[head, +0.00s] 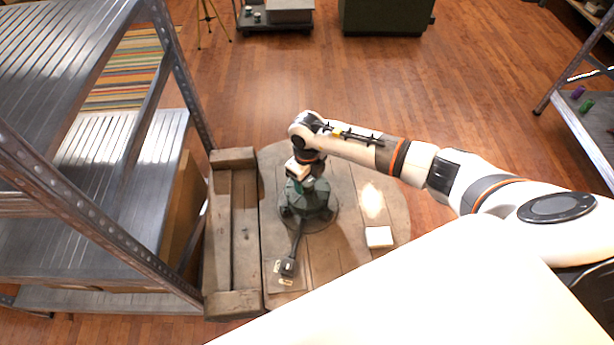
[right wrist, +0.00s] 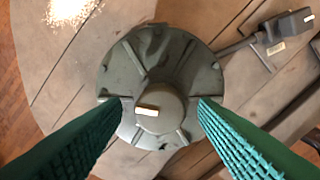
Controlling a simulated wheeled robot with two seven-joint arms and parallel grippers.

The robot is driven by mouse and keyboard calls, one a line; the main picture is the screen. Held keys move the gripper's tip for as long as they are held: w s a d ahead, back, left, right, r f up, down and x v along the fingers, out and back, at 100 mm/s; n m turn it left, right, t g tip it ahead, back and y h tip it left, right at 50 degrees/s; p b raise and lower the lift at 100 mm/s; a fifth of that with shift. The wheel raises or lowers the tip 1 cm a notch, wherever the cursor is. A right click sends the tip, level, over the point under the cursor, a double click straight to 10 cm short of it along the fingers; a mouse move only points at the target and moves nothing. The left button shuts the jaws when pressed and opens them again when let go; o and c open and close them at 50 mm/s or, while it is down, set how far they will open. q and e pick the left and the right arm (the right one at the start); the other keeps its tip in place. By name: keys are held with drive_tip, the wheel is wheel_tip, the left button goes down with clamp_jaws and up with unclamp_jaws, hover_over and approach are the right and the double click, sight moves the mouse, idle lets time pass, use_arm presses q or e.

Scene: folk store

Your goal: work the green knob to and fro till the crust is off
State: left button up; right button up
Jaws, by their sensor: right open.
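The dull green knob (right wrist: 165,82) is a round, ribbed piece with a raised hub and a small pale patch at its middle. In the head view it belongs to the green fixture (head: 307,203) on the round wooden table, its top partly hidden by my gripper. My right gripper (head: 299,181) points down over it. In the right wrist view the green-padded fingers (right wrist: 162,103) are apart, one on either side of the hub; I cannot tell whether they touch. I cannot make out a distinct crust. My left gripper is not in view.
A dark arm with a black block (head: 288,267) reaches from the fixture to the table's front. A white block (head: 379,237) and a pale grainy patch (head: 372,200) lie right of the fixture. A wooden trough (head: 232,230) and metal shelving (head: 180,90) stand left.

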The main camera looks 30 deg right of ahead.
drive_tip(key=c, duration=1)
drive_tip(key=shift+f+n+b, duration=0.2)
drive_tip(key=shift+n+b, duration=1.1)
drive_tip(key=shift+b, duration=0.25)
drive_tip(key=n+b, duration=1.3)
drive_tip(key=shift+n+b, duration=0.3)
drive_tip(key=shift+b, duration=0.1)
drive_tip(key=n+b, duration=0.4)
drive_tip(key=shift+s+r+n, duration=0.1)
drive_tip(key=shift+r+n, duration=0.1)
drive_tip(key=shift+n, duration=0.1)
drive_tip(key=o, duration=1)
